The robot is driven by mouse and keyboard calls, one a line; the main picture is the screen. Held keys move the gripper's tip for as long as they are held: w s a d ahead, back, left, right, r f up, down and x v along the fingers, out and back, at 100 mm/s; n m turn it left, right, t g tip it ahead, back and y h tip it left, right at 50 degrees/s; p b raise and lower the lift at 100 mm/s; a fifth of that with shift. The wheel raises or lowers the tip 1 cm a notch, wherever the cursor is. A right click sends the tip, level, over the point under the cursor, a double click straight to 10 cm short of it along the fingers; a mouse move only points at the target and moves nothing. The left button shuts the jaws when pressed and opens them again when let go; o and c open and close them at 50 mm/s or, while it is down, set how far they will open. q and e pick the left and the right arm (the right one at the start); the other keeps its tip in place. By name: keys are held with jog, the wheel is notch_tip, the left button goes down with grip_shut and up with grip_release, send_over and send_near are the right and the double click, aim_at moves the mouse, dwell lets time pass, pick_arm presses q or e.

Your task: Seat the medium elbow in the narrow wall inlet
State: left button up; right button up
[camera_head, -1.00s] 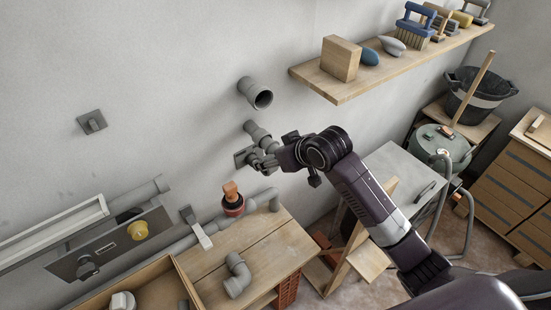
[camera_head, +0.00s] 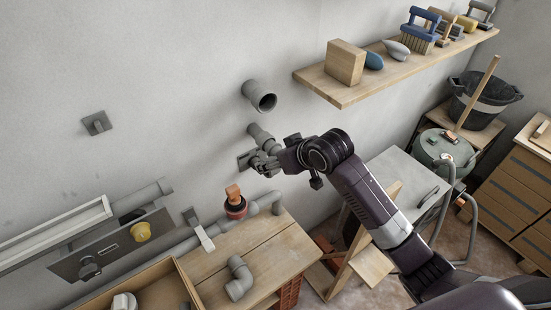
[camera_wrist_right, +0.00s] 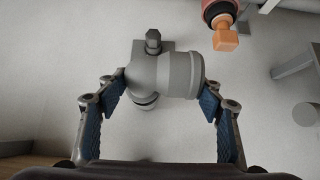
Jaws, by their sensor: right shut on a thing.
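The grey medium elbow (camera_head: 257,132) is at the wall, held by my right gripper (camera_head: 264,161). In the right wrist view the elbow (camera_wrist_right: 166,74) lies between the two blue-padded fingers of the right gripper (camera_wrist_right: 162,98). Its wide collar points right. A ringed grey end (camera_wrist_right: 146,102) shows below the elbow's bend; I cannot tell whether it belongs to the elbow or to the narrow wall inlet. The inlet is not clearly visible behind the elbow and fingers, so I cannot tell whether the elbow is in it. My left gripper is out of view.
A wider grey wall pipe (camera_head: 262,98) sticks out just above the elbow. A square wall plate (camera_head: 245,160) is close by. Another grey elbow (camera_head: 239,279) lies on the wooden bench (camera_head: 262,252) below. A shelf (camera_head: 350,90) is at upper right.

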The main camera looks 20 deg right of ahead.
jog(key=shift+w, duration=0.1)
jog(key=shift+w+a, duration=0.3)
jog(key=shift+w, duration=0.45)
jog(key=o, duration=1.9)
jog(key=v, duration=1.2)
